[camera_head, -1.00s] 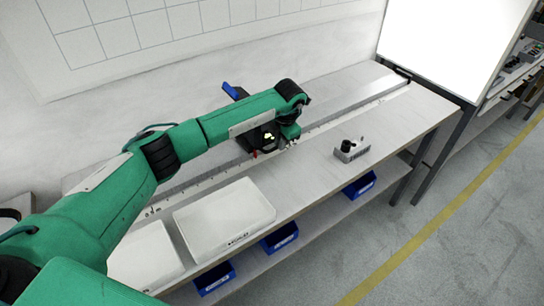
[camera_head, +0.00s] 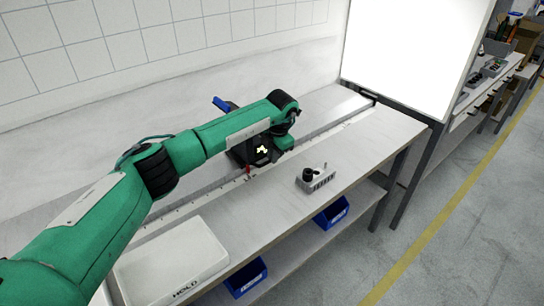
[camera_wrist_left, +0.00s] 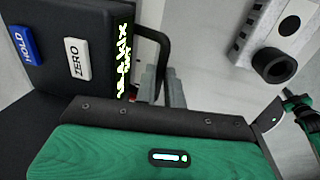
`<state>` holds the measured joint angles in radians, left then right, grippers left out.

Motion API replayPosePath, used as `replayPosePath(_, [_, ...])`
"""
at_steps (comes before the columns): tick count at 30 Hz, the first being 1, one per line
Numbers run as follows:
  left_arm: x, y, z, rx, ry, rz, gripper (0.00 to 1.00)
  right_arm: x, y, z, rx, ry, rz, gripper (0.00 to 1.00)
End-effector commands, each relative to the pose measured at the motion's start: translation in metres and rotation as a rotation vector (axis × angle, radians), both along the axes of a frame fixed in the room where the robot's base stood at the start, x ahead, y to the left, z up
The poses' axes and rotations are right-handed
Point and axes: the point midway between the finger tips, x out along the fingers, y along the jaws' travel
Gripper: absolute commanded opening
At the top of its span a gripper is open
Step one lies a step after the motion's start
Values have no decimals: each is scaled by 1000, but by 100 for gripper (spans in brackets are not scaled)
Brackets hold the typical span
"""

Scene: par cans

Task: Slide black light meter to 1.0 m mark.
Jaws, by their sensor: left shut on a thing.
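The black light meter (camera_head: 240,154) sits on the long rail with a scale (camera_head: 335,119) on the bench, partly hidden by my left arm. A red pointer (camera_head: 248,170) shows at its front, by the scale; the marks near it are too small to read. In the left wrist view the meter (camera_wrist_left: 70,45) shows a blue HOLD button, a white ZERO button, a lit green display and a black handle (camera_wrist_left: 163,40). My left gripper (camera_head: 268,147) is at the meter; its fingers (camera_wrist_left: 165,88) are shut on the handle. My right gripper is out of view.
A grey box with a black knob (camera_head: 318,182) stands on the bench in front of the rail. A white tray marked HOLD (camera_head: 175,262) lies at the near left. Blue bins (camera_head: 332,214) are on the shelf below. A bright white panel (camera_head: 415,55) stands at the far end.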

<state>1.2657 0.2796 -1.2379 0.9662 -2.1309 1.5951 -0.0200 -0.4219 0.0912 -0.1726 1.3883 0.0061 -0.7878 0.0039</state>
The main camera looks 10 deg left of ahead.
Motion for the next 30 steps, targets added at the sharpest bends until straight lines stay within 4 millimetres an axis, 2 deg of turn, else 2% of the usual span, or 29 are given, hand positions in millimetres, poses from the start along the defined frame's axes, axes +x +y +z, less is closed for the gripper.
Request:
replayPosePath(8, [0,0,1,-1,-1,0,0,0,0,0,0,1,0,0])
replayPosePath(9, [0,0,1,-1,-1,0,18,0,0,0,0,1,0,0])
replayPosePath(11, [0,0,1,-1,-1,0,30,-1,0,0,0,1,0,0])
replayPosePath(12, [0,0,0,-1,-1,0,32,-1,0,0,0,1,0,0])
replayPosePath(19, [0,0,0,0,0,0,32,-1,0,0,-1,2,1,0])
replayPosePath(23, [0,-1,7,-1,-1,0,32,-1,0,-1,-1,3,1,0])
replayPosePath(26, [-1,-3,20,0,-2,-1,32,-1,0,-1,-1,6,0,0])
replayPosePath(30, [-4,-7,51,-1,-5,-2,32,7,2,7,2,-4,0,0])
